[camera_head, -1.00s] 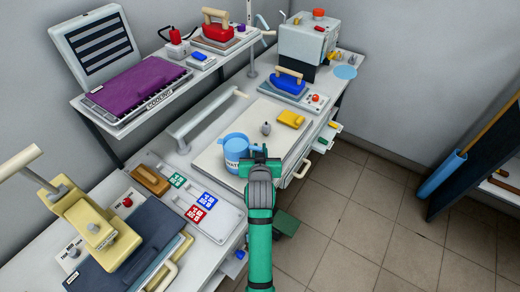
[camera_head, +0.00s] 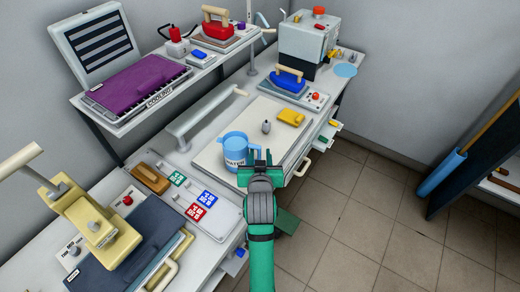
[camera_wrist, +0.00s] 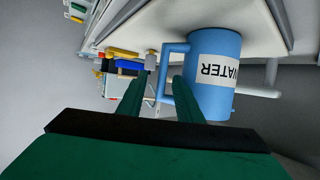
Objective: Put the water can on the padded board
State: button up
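The blue water can (camera_head: 235,146) stands on a pale flat board (camera_head: 208,157); I cannot tell for sure whether this is the padded board. In the wrist view the can (camera_wrist: 214,100) has a white WATER label, and its square handle points towards my gripper. My gripper (camera_head: 260,160) is beside the can on its right side. In the wrist view my gripper (camera_wrist: 160,77) is open, with the two green fingers apart and the handle showing between them. Whether either finger touches the handle is unclear.
A grey weight (camera_head: 266,127) and a yellow item (camera_head: 291,118) sit on the same board. A dark-blue pad (camera_head: 130,258) and cream press (camera_head: 95,222) lie at lower left. A blue iron (camera_head: 288,80) stands farther back. Floor is open at right.

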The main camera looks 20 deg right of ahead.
jog(key=v, duration=0.6)
jog(key=s+a+f+n+t+y, duration=0.1)
jog(key=s+a+f+n, duration=0.1)
jog(key=s+a+f, duration=0.45)
jog(key=s+a+f+n+y, duration=0.15)
jog(key=s+f, duration=0.25)
jog(key=s, duration=0.6)
jog(key=s+a+r+y, duration=0.1)
jog(key=s+a, duration=0.3)
jog(key=s, duration=0.5)
jog(key=s+a+r+t+y, duration=0.1)
jog(key=s+a, duration=0.3)
jog(key=s, duration=0.5)
jog(key=shift+s+r+t, duration=0.2)
jog(key=shift+s+t, duration=0.05)
jog(key=shift+t, duration=0.05)
